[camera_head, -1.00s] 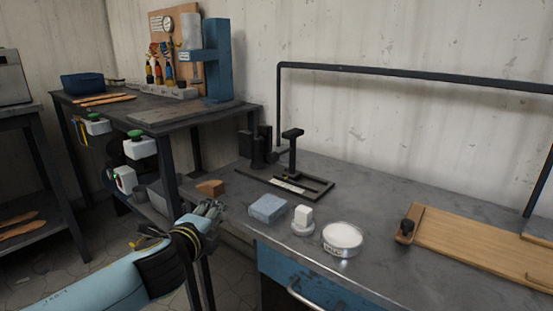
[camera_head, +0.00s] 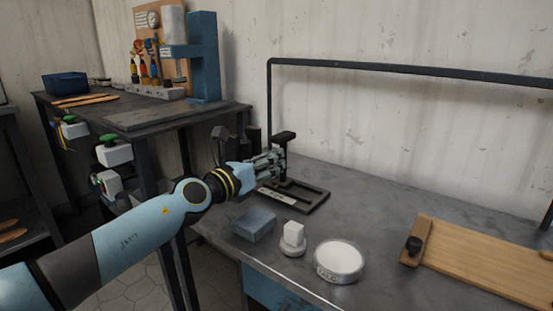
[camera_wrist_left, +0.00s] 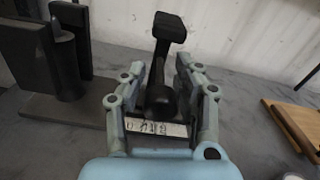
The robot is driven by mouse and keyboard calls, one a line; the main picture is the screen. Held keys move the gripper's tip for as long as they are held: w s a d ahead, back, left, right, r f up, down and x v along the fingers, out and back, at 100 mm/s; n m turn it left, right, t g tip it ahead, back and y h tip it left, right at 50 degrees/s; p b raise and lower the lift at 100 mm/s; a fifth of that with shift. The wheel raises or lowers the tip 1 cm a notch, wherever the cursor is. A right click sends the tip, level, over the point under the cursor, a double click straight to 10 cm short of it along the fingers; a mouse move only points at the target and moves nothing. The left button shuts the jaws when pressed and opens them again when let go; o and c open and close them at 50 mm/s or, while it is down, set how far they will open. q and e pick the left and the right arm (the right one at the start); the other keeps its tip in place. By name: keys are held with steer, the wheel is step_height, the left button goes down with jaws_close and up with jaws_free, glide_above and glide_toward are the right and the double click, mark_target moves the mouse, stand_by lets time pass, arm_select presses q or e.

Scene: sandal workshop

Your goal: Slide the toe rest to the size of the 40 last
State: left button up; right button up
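The black toe rest (camera_head: 285,136), an upright post with a flat top, stands on a low black frame with a pale printed scale (camera_head: 276,198) on the bench. My left gripper (camera_head: 276,160) is at the post, level with its upper part. In the left wrist view, the post (camera_wrist_left: 166,35) rises between the two fingers (camera_wrist_left: 160,75), which are spread with visible gaps on both sides. A dark knob and the scale (camera_wrist_left: 155,128) show below. I cannot identify a 40 last. My right gripper is not in view.
Dark upright blocks (camera_wrist_left: 50,50) stand close left of the gripper. A wooden board (camera_head: 480,262) lies at the right.

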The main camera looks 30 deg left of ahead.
arm_select(q)
steer(key=shift+w+d, duration=0.1)
steer(key=shift+w, duration=1.35)
jaws_close()
